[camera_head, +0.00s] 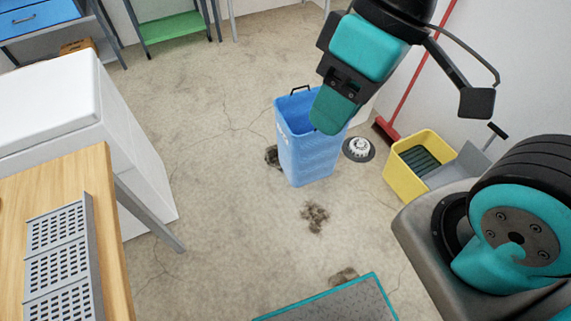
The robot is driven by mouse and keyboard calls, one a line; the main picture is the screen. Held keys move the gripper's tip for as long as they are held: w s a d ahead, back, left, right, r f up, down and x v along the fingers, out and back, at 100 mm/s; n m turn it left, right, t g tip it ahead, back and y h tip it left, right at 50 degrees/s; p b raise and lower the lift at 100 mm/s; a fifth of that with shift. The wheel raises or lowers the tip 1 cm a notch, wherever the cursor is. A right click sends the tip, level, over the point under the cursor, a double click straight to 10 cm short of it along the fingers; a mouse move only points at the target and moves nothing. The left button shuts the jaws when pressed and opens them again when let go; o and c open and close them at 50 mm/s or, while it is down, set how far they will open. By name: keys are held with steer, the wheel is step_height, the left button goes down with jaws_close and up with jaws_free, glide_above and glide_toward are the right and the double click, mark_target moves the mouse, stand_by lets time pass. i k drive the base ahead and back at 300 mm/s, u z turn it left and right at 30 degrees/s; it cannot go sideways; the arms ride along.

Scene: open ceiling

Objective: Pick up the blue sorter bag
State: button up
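The blue sorter bag (308,158) stands upright on the concrete floor near the middle of the camera view. It is a tall, open-topped blue container with a black handle at its back rim. My gripper (406,106) hangs in from the top right, with its black and teal parts spread apart and nothing seen between them. Its teal left part overlaps the bag's upper right rim in the picture and hides that corner. Any contact with the bag cannot be told.
A wooden table (105,240) and a white cabinet (140,150) stand at left. Floor in front is mostly clear.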

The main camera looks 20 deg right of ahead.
mark_target(307, 155)
steer(key=u, duration=0.3)
steer(key=k, duration=0.6)
steer(key=z, duration=0.45)
steer(key=i, duration=0.9)
steer(key=z, duration=0.4)
steer(key=i, duration=1.05)
steer(key=u, duration=0.2)
